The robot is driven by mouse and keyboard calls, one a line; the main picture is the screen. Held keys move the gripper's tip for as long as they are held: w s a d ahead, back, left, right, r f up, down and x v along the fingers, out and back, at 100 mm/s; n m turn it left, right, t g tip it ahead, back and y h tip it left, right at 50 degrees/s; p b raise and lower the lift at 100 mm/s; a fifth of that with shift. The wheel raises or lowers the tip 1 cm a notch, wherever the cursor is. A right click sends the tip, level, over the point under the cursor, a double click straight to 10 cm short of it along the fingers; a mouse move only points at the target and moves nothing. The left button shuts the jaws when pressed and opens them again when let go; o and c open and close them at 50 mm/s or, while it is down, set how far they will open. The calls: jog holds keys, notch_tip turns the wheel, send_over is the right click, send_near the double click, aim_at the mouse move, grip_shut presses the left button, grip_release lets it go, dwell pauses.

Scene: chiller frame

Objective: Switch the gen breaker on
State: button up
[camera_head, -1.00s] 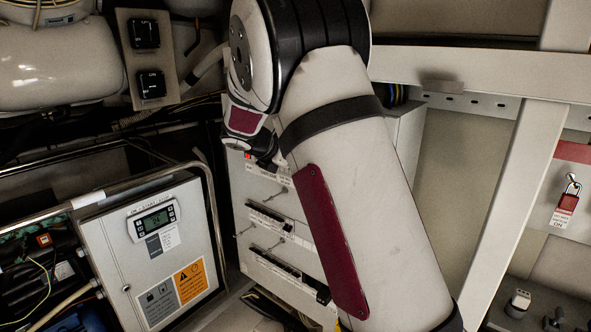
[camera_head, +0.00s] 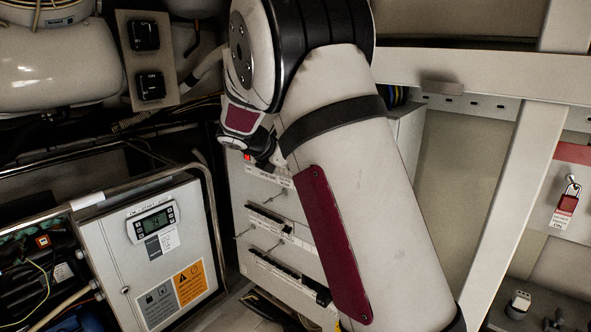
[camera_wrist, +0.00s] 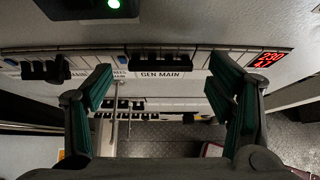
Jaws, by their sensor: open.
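In the wrist view, a label reading GEN MAIN (camera_wrist: 163,74) sits on the panel in front of my gripper. A dark breaker handle (camera_wrist: 160,62) shows just above that label; I cannot tell its position. My gripper (camera_wrist: 160,66) is open and empty, with one green-padded finger to each side of the label and handle. In the head view, my arm hides most of the breaker panel (camera_head: 262,215), and the gripper is largely out of sight behind my wrist.
In the head view, a controller box (camera_head: 158,250) stands left.

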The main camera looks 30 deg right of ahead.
jog(key=v, duration=1.1)
